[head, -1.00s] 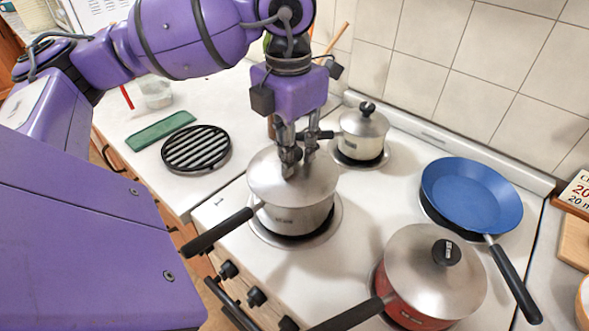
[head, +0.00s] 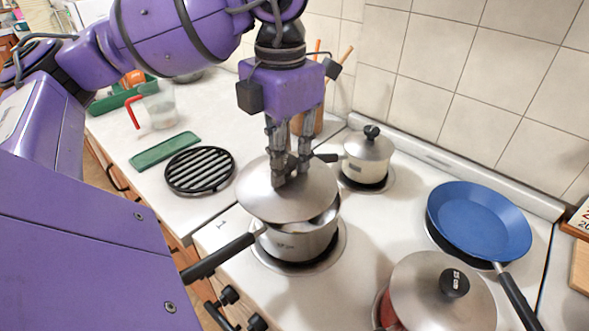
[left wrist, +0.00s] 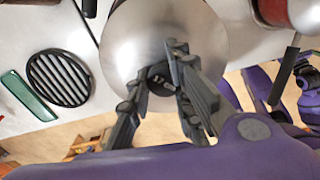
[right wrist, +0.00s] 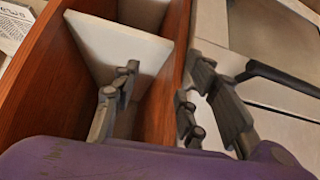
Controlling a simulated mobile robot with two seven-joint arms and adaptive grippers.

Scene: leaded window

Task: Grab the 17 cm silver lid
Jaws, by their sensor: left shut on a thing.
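The silver lid (head: 262,201) is over the silver pot (head: 298,244) with the black handle on the front left burner. It is raised and shifted left, so part of the pot's opening shows at the right. My left gripper (head: 291,173) is shut on the lid's knob from above. In the left wrist view the lid (left wrist: 150,35) fills the middle, and its black knob (left wrist: 160,79), marked 17, is between my fingers. My right gripper (right wrist: 162,80) is open and empty above a wooden drawer (right wrist: 160,95) in the right wrist view.
A small lidded pot (head: 367,155) is behind right. A blue pan (head: 478,222) is at the right and a red lidded pot (head: 436,292) at the front right. A black grate (head: 200,171), green mat (head: 164,150) and measuring cup (head: 160,108) are on the left counter.

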